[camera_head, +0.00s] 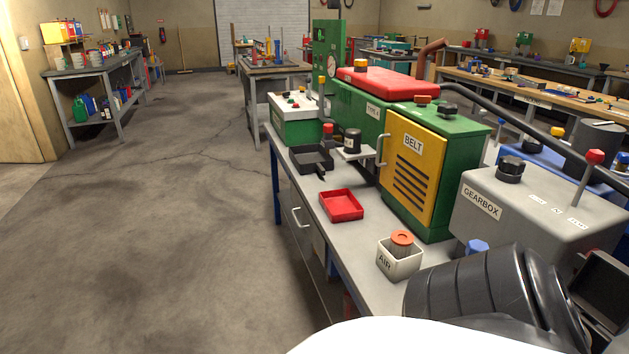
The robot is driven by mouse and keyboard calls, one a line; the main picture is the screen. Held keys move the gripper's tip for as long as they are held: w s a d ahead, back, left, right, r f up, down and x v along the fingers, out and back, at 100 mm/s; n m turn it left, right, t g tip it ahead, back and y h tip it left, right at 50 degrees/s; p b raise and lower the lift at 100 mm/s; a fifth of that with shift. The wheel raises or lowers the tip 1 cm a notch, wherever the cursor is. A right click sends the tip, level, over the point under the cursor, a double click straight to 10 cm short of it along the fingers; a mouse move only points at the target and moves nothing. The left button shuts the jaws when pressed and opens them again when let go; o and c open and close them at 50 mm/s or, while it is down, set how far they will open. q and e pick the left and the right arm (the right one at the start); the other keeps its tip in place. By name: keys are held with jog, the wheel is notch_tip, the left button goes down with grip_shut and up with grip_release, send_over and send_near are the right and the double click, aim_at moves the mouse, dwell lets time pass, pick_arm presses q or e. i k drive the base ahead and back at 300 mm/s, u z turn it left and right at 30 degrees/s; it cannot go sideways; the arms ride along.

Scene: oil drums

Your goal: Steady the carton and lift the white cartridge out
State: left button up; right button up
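A small white open-topped carton (399,264) marked AIR stands upright on the grey workbench near its front edge. A cartridge (402,241) stands in it, its upper part above the rim. Its top is an orange disc with a darker middle, and the body below looks grey-brown rather than white. Its lower part is hidden inside the carton. Neither of my grippers shows in the head view. A thick black ribbed part, which looks like my own arm, fills the lower right, just right of the carton.
A red tray (342,205) and a black tray (311,159) lie farther back on the bench. A green cabinet with a yellow BELT door (414,175) and a grey GEARBOX housing (535,215) stand behind the carton. Bare bench top lies between the red tray and the carton.

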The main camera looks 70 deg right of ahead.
aim_at(402, 241)
jog(key=i, duration=1)
jog(key=z, duration=3.45)
